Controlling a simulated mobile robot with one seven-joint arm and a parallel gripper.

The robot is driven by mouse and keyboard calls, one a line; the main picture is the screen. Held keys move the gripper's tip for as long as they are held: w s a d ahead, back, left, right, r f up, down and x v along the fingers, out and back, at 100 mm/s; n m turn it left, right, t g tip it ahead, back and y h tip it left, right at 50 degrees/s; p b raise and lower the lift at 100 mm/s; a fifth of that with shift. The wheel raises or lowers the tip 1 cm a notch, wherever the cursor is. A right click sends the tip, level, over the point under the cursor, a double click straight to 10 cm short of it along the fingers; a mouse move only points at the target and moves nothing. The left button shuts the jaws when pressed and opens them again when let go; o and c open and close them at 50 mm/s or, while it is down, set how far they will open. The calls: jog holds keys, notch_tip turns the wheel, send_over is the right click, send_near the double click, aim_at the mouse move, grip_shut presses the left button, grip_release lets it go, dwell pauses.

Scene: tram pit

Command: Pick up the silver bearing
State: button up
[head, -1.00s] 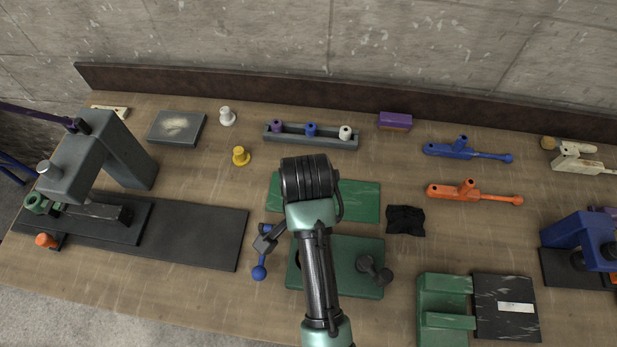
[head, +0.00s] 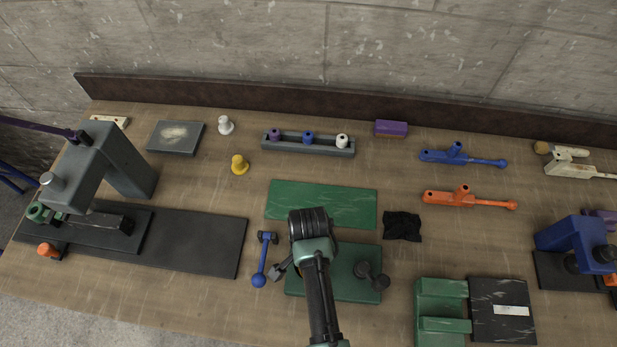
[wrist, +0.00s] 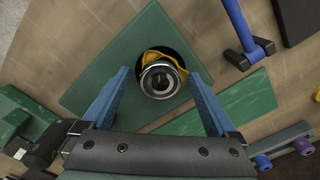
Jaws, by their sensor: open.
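The silver bearing (wrist: 160,80) shows in the wrist view as a round, shiny ring with a dark centre. It sits at a dark round opening in a green plate (wrist: 120,62), with a yellow-orange piece partly around it. My gripper (wrist: 158,73) is open, with one blue finger on each side of the bearing and a visible gap to both. Whether the fingertips are level with the bearing I cannot tell. In the head view the green plate (head: 350,288) lies under my arm, which hides the bearing.
A blue-handled tool (head: 262,262) lies just left of the plate. A dark knob (head: 372,274) stands on the plate's right side. A flat green mat (head: 335,203) lies behind, a black cloth (head: 402,226) to the right, and a green block (head: 440,305) at front right.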

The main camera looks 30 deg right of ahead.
grip_shut()
dwell(0.5)
